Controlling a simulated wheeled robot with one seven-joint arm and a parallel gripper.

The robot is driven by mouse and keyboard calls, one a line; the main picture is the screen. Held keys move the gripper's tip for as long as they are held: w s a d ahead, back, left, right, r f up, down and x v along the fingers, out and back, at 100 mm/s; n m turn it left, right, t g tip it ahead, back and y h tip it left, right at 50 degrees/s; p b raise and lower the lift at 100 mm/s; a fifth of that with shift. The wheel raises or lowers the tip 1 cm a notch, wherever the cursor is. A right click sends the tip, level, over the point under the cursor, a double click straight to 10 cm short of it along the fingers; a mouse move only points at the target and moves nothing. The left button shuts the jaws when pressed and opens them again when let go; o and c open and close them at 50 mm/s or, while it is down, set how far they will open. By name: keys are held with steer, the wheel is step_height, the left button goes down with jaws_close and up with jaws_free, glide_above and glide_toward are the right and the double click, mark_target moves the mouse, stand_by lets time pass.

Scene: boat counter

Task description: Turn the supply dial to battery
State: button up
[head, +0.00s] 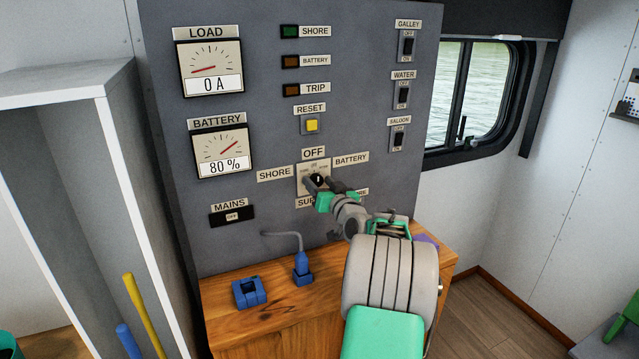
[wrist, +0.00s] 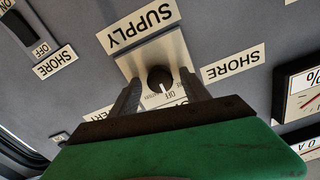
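The supply dial is a black round knob (head: 317,179) on a pale square plate (head: 303,172) low on the grey panel. Labels around it read OFF above, SHORE at left and BATTERY (head: 351,159) at right; the SUPPLY label below is partly hidden. In the wrist view, seen upside down, the knob (wrist: 160,77) has a white mark pointing towards OFF. My gripper (head: 319,187) is open in front of the dial. In the wrist view its two dark fingers (wrist: 160,88) stand on either side of the knob, with gaps showing.
The load meter (head: 210,68) reads 0 A and the battery meter (head: 221,148) 80 %. A yellow reset button (head: 312,125) sits above the dial. The mains switch (head: 232,216) shows OFF. A blue plug (head: 302,268) and blue socket (head: 249,291) are on the wooden counter (head: 270,310).

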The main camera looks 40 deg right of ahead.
jaws_close()
stand_by(0.3)
steer(key=shift+f+m+b, duration=0.1)
steer(key=shift+m+b, duration=1.05)
steer(key=shift+m, duration=0.35)
steer(key=m+b, duration=0.1)
steer(key=m, duration=0.4)
steer(key=shift+m, duration=0.4)
steer(key=shift+o, duration=0.5)
jaws_free()
steer(key=shift+s, duration=0.1)
